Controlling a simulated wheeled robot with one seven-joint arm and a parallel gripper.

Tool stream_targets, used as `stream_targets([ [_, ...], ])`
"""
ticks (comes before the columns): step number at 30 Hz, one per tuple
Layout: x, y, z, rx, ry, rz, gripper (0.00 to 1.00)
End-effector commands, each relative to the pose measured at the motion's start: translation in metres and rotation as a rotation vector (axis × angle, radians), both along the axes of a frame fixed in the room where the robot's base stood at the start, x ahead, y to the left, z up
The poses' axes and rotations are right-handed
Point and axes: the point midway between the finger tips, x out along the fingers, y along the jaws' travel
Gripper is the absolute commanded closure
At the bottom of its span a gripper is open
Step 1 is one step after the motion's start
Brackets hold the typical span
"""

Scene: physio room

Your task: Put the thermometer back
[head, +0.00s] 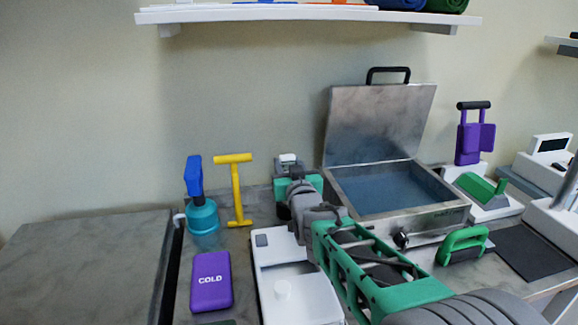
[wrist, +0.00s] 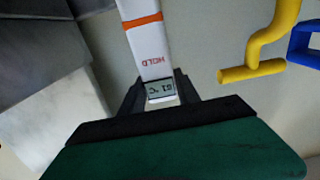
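The thermometer (wrist: 147,48) is white with an orange band, the word HOLD and a small grey display reading in °C. In the wrist view it stands between the two dark fingers of my gripper (wrist: 159,90), which are shut on its display end. Its far end runs out of the top of the picture. In the head view my gripper (head: 288,169) is beyond the white tray unit, left of the open metal bath (head: 400,215). Only a small pale bit shows at the fingers there; the arm hides much of the area.
A green-handled tool (head: 463,243) and purple device (head: 475,137) are right. The left grey top (head: 85,265) is clear.

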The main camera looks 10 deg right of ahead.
Motion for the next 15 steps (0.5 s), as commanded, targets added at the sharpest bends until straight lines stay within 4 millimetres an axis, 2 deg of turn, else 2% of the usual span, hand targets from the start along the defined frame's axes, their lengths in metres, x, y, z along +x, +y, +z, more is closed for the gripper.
stream_targets([
  [1, 0.0, -0.0005, 0.0003, 0.0, 0.0, -0.001, 0.57],
  [7, 0.0, -0.0017, 0.0003, 0.0, 0.001, -0.002, 0.41],
  [15, 0.0, -0.0023, 0.0022, 0.0, 0.001, -0.003, 0.41],
])
